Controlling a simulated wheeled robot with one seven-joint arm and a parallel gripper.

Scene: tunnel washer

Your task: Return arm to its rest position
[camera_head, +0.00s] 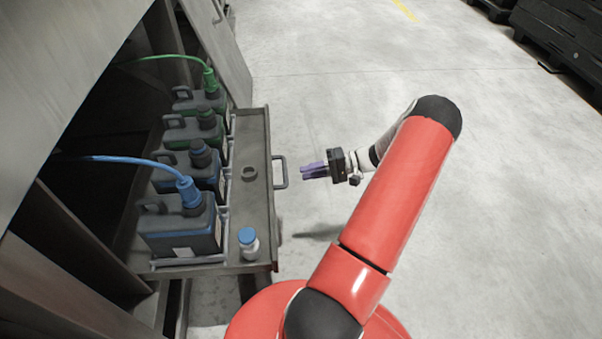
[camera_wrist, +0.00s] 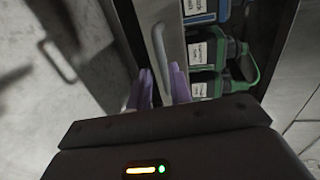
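My gripper (camera_head: 314,170) is at the end of my red arm, out over the floor in the head view. It is to the right of the open drawer (camera_head: 254,150), and its purple fingers point left toward the drawer handle (camera_head: 281,172). In the wrist view the two purple fingers of my gripper (camera_wrist: 163,92) stand apart with a gap between them. I cannot tell the exact distance between fingertips and handle, but no contact shows in the head view.
The drawer holds several dark jugs with blue or green marks. A blue hose connector (camera_head: 188,190) and a green one (camera_head: 210,80) sit on two jugs. A small blue-capped bottle (camera_head: 248,242) and a dark ring (camera_head: 249,173) are on the drawer's ledge.

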